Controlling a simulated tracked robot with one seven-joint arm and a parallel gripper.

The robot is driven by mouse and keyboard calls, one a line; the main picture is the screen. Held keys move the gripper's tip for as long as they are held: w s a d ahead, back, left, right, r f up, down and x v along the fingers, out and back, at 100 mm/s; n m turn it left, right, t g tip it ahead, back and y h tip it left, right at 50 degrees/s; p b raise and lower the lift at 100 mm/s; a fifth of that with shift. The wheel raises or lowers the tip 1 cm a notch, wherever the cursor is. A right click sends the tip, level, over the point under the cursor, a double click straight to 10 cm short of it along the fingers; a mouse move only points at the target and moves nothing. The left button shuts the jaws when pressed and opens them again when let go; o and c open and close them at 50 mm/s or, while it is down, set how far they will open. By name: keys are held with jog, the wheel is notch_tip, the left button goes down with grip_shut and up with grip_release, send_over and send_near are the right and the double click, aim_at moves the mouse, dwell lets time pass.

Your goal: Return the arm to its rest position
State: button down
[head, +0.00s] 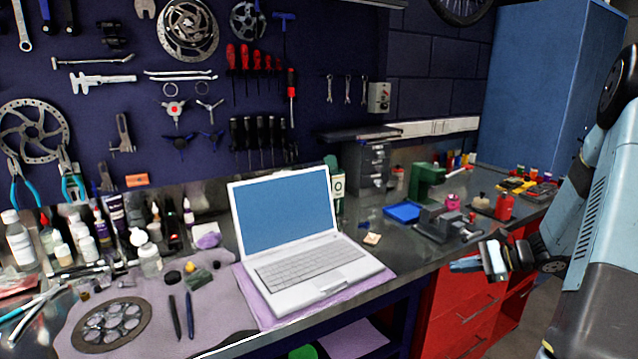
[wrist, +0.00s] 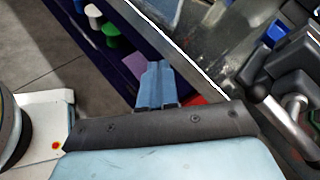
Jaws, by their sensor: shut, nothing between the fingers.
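My gripper (head: 466,265) is at the right of the head view, in front of the bench's front edge and the red drawers. Its pale blue fingers point left and are shut with nothing between them. My arm comes in from the right edge, partly out of frame. In the wrist view the blue fingers (wrist: 156,82) are together and point up the picture, over the floor and lower shelf beside the bench edge.
An open laptop (head: 300,270) stands on a purple cloth. A grey vise (head: 440,222) sits on the bench close behind my gripper. Red drawers (head: 465,305) are below. A blue cabinet (head: 540,85) stands at the back right. Open floor (wrist: 60,45) shows left in the wrist view.

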jog(key=s+a+r+n+g+h, duration=0.3)
jog(key=s+a+r+n, duration=0.2)
jog(key=a+r, duration=0.3)
jog(key=s+a+r+n+t+h, duration=0.1)
jog(key=s+a+r+n+h, duration=0.2)
jog(key=s+r+n, duration=0.3)
jog(key=s+a+r+n+t+h, duration=0.2)
jog(key=s+r+n+h, duration=0.4)
jog(key=s, duration=0.9)
notch_tip(320, 180, up, 3)
jog(key=shift+s+a+r+t, duration=0.2)
jog(key=shift+a+t, duration=0.1)
jog(key=shift+a, duration=0.15)
jog(key=shift+a, duration=0.1)
